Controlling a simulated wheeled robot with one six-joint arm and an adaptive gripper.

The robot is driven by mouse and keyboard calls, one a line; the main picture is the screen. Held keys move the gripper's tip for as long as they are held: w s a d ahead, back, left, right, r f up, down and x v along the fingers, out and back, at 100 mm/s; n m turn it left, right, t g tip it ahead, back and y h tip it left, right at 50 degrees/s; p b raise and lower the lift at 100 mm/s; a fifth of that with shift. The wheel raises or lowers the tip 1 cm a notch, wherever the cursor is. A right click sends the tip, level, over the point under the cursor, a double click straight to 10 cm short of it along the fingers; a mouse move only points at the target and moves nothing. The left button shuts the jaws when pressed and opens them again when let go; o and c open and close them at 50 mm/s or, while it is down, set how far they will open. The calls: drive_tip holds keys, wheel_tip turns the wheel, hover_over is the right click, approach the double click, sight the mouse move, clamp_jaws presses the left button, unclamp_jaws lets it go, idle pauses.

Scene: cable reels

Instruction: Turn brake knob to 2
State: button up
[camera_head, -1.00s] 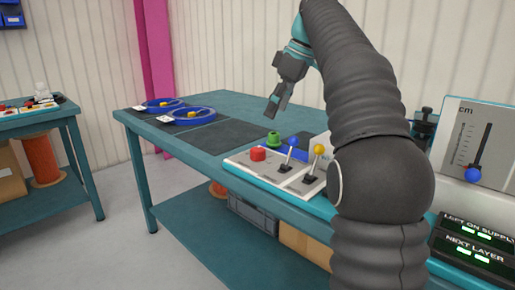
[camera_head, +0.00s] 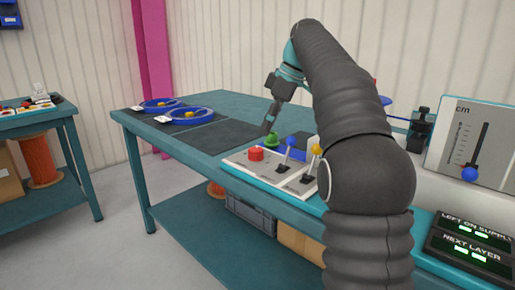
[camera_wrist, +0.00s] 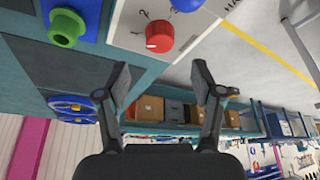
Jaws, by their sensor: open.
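The red brake knob (camera_head: 256,154) sits on the left end of the light control panel (camera_head: 240,163). In the wrist view the red knob (camera_wrist: 160,37) is at the top, with a small white mark on its lower rim and partly legible printed digits beside it. I cannot tell which digit it points to.
Blue-knobbed (camera_head: 291,141) and yellow-knobbed (camera_head: 317,149) levers stand right of the red knob. A green hollow cylinder (camera_wrist: 66,27) stands on a blue base beside the panel. Blue reels (camera_head: 190,115) lie on the table's far left. Dark mats (camera_head: 215,136) lie clear between.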

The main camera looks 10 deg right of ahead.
sight(257, 149)
drive_tip(key=x, duration=0.8)
drive_tip(key=c, duration=1.1)
